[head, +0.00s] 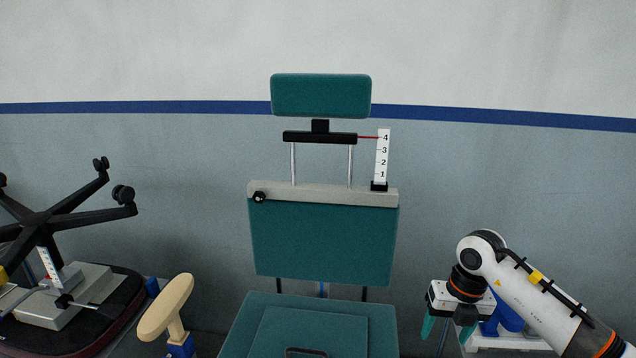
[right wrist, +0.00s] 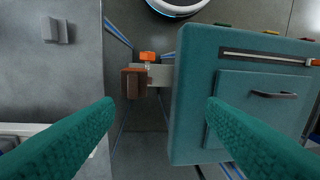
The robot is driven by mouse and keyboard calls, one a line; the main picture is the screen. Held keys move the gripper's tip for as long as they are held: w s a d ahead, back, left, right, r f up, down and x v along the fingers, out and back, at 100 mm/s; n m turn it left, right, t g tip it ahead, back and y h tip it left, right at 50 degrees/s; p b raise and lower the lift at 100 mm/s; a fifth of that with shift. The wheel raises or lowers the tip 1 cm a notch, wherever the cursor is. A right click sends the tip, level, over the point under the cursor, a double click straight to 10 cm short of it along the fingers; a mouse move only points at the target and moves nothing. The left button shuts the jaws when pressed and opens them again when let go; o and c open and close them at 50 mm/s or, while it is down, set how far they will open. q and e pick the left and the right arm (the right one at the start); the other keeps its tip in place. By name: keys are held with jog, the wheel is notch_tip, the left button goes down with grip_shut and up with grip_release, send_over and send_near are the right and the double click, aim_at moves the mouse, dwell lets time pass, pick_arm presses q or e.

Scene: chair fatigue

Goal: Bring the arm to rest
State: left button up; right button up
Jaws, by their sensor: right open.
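My right gripper (head: 447,328) hangs at the lower right of the head view, its teal fingers pointing down and its white arm coming in from the right. In the right wrist view its fingers (right wrist: 160,106) are spread wide with nothing between them. The teal chair is in the middle of the head view, with headrest (head: 320,95), backrest (head: 322,240) and seat (head: 310,330). The gripper is to the right of the seat and apart from it. The seat's side also shows in the right wrist view (right wrist: 195,125). My left gripper is out of view.
A numbered scale (head: 382,157) stands by the headrest, its red pointer at 4. A beige armrest (head: 166,306) is left of the seat. An upturned wheeled base (head: 55,215) is at far left. An orange part (right wrist: 148,57) and brown block (right wrist: 133,84) sit beside the seat.

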jog(key=s+a+n+t+y, duration=0.2)
jog(key=a+y, duration=0.7)
jog(key=a, duration=0.9)
jog(key=s+a+r+m+t+y, duration=0.1)
jog(key=a+r+m+t+y, duration=0.5)
jog(key=r+m+t+y, duration=0.45)
jog(key=d+f+m+t+h, duration=0.25)
jog(key=d+m+h, duration=0.35)
jog(key=m+h, duration=0.3)
jog(key=d+f+m+t+h, duration=0.2)
jog(key=d+m+t+h, duration=0.2)
jog(key=d+m+h, duration=0.5)
jog(key=s+d+f+m+g+h, duration=0.1)
jog(key=s+f+m+g+h, duration=0.4)
jog(key=f, duration=0.4)
jog(key=s+a+f+g+y, duration=0.1)
jog(key=s+f+g, duration=0.5)
jog(key=s, duration=0.4)
jog(key=s+f+g+y, duration=0.2)
jog(key=s+f+g, duration=0.35)
jog(key=s, duration=0.35)
notch_tip(320, 180, down, 26)
jog(key=s, duration=0.1)
jog(key=s+d+f+g, duration=0.2)
jog(key=s+d+f, duration=0.1)
jog(key=s+f, duration=1.2)
jog(key=shift+s+f+h, duration=0.3)
jog(key=shift+s+h, duration=0.05)
jog(key=shift+s, duration=0.5)
